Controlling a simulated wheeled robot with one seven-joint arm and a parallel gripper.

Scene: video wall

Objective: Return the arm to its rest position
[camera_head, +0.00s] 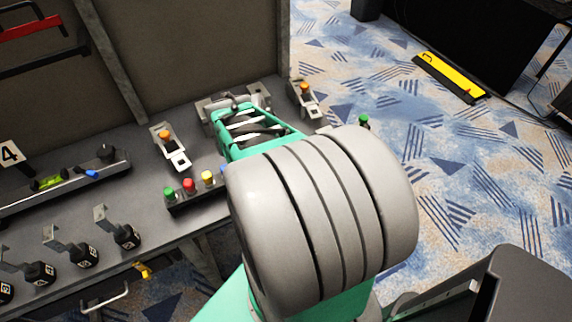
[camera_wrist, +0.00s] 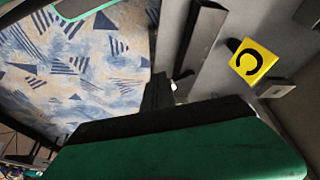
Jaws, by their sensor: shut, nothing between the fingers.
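My gripper (camera_wrist: 158,92) shows in the wrist view as dark fingers closed together, with nothing visible between them. Its green and black housing fills the bottom of that view. In the head view, my arm's large grey rounded joint covers the centre, and a green arm section (camera_head: 262,140) extends over the grey bench. I cannot clearly make out the fingertips there. The wrist view shows a yellow block (camera_wrist: 250,62) with a black ring mark beside the fingers, to their right and apart from them.
The grey bench (camera_head: 150,205) holds a row of coloured buttons (camera_head: 190,188), a latch (camera_head: 170,148) and several black numbered knobs (camera_head: 85,254). A brown panel (camera_head: 190,50) stands behind. Patterned carpet (camera_head: 440,160) lies open to the right, with a yellow-black strip (camera_head: 450,78) farther back.

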